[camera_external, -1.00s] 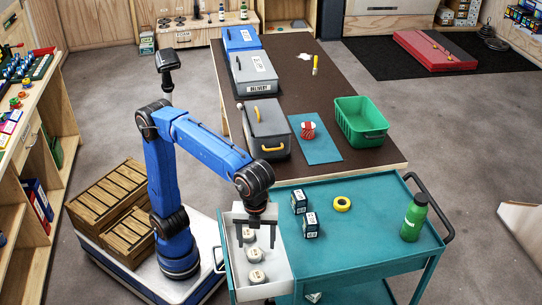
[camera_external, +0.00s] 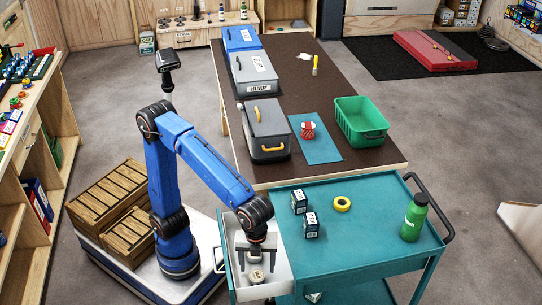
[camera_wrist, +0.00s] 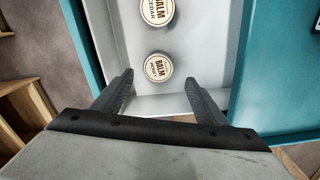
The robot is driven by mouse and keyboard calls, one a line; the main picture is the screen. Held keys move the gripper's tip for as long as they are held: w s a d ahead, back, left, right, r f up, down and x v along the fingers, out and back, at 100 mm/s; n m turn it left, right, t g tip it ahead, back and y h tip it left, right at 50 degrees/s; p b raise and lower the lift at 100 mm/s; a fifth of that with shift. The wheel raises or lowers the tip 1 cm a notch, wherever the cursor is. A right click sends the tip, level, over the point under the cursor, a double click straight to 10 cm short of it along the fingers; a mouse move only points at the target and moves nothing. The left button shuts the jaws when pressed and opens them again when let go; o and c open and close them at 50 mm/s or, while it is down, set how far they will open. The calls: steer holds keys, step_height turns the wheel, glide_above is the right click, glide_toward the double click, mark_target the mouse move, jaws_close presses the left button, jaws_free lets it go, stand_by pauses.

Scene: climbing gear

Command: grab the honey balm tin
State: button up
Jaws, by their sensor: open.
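Round balm tins with pale lids stand in the open white drawer (camera_external: 284,272) of the teal cart. In the wrist view the nearer tin (camera_wrist: 158,68) reads "BALM" over a smaller word that looks like "HONEY" but is blurred. A second tin (camera_wrist: 156,11), cut by the top edge, reads "BALM" over what looks like "CEDAR". My gripper (camera_external: 256,266) is open and points down into the drawer. In the wrist view its fingers (camera_wrist: 159,84) stand apart on either side of the nearer tin, with nothing held. In the external view, the front tin (camera_external: 256,277) shows below the gripper, which hides some tins.
The drawer walls (camera_wrist: 210,104) stand close around the tins and fingers. On the teal cart top (camera_external: 350,240) are two small dark boxes (camera_external: 299,201), a yellow tape roll (camera_external: 342,204) and a green bottle (camera_external: 414,217). A brown table (camera_external: 335,170) with bins stands behind.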

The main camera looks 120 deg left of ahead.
mark_target(257, 275)
steer(key=shift+s+a+f, duration=0.1)
steer(key=shift+s+f, duration=0.05)
steer(key=shift+f, duration=1.15)
steer(key=shift+s+f, duration=0.1)
steer(key=shift+f, duration=1.2)
steer(key=c, duration=1.1)
steer(key=shift+c, duration=0.2)
steer(key=shift+r, duration=0.1)
